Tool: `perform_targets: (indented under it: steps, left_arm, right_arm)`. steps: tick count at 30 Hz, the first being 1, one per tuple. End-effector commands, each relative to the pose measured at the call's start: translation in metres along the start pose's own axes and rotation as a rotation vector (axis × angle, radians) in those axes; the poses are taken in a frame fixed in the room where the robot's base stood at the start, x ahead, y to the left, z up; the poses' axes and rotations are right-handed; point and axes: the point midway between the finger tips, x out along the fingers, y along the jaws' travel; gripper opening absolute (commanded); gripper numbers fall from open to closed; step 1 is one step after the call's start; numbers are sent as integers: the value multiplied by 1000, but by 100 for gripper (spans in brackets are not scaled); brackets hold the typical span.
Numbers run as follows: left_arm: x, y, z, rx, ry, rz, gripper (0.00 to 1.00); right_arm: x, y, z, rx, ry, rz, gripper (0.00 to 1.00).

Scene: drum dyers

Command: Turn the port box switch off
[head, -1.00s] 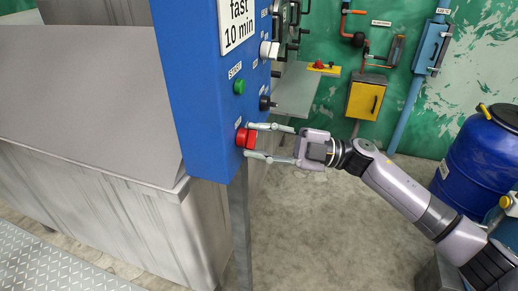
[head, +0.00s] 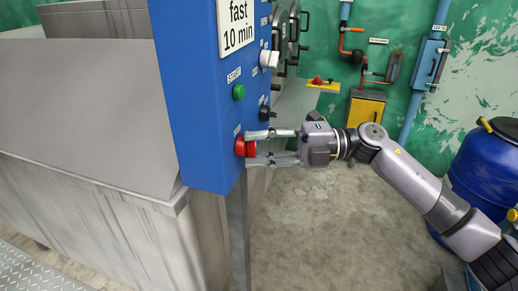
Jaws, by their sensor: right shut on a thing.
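A blue control box (head: 195,100) stands left of the middle, with a "fast 10 min" label. A red switch (head: 241,147) sticks out low on its right-hand face. My right gripper (head: 252,148) reaches in from the right, and its two fingers are closed around the red switch, one above and one below. A green button (head: 239,92), a black knob (head: 264,113) and a white knob (head: 268,59) sit higher on the same face. I cannot read which label names the port box. My left gripper is not in view.
A large grey metal vat (head: 85,110) fills the left. A blue barrel (head: 487,165) stands at the right. A yellow box (head: 364,108) and a blue wall box (head: 430,62) hang on the green wall. The floor below the arm is clear.

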Motion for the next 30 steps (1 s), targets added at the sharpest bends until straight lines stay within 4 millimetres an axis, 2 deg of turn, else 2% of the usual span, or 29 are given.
perform_targets:
  steps: [12, 13, 22, 30]
  left_arm:
    - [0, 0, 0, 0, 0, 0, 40]
    - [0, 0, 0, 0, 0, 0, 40]
    - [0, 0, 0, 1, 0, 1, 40]
    - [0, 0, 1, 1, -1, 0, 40]
  right_arm:
    - [0, -1, 0, -9, 0, -6, 5]
    - [0, -1, 0, -9, 0, -6, 34]
    - [0, -1, 0, -8, 0, -4, 53]
    - [0, 0, 0, -7, 0, -4, 53]
